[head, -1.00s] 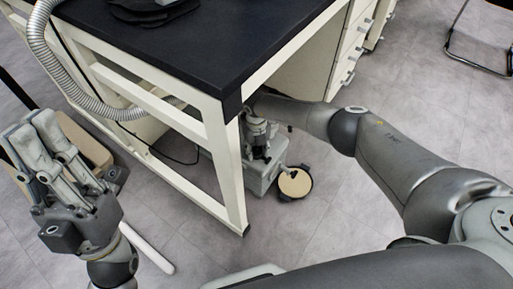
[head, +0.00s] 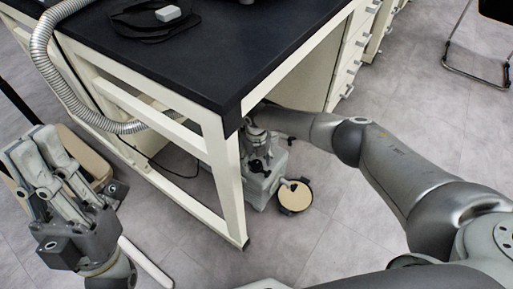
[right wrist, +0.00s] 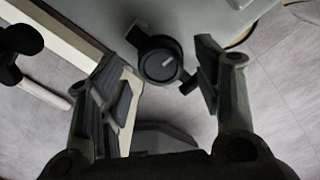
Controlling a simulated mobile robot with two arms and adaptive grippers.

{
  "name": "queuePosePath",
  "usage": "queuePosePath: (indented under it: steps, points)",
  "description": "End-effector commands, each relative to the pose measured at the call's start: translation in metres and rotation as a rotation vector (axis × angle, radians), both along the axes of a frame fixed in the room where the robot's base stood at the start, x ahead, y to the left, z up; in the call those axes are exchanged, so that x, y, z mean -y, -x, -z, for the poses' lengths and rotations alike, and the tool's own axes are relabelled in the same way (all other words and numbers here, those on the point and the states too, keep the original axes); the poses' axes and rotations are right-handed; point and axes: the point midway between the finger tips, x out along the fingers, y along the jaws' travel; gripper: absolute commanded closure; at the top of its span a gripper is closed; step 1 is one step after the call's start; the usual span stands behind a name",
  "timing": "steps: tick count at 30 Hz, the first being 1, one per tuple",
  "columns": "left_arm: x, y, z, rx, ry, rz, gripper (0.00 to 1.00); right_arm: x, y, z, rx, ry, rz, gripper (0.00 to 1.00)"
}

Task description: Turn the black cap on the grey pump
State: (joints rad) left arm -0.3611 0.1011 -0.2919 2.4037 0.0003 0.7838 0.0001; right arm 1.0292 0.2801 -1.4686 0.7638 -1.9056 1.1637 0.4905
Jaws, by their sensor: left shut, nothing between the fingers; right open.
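The grey pump (head: 258,185) stands on the floor under the black-topped bench. In the right wrist view its grey body (right wrist: 205,18) fills the top, and the round black cap (right wrist: 160,64) with a light mark faces me. My right gripper (right wrist: 160,75) is open, with a finger to each side of the cap; I see no clear contact. In the head view the right arm reaches under the bench, and its fingers are hard to make out beside the pump. My left gripper (head: 30,155) is shut and empty at the far left, away from the pump.
The bench top (head: 225,50) and its white leg (head: 228,185) stand close to the right arm and pump. A ribbed hose (head: 60,85) runs down at the left. A tan round disc (head: 295,197) lies by the pump.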

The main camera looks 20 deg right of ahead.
Motion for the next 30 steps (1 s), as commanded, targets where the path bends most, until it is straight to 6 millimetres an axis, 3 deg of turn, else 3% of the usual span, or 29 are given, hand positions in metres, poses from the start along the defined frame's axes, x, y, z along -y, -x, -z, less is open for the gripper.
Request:
queuePosePath:
  steps: [15, 21, 30]
  points:
    - [0.000, 0.000, 0.000, 0.000, 0.000, -0.001, 1.00, 0.001, -0.001, -0.093, 0.002, 0.002, 0.001, 0.40]
    - [0.000, 0.000, 0.000, -0.001, -0.001, -0.001, 1.00, 0.001, 0.000, -0.106, 0.000, 0.002, 0.001, 0.40]
    - [0.000, 0.000, 0.000, 0.000, 0.000, -0.001, 1.00, 0.001, 0.000, -0.107, 0.000, 0.002, 0.000, 0.40]
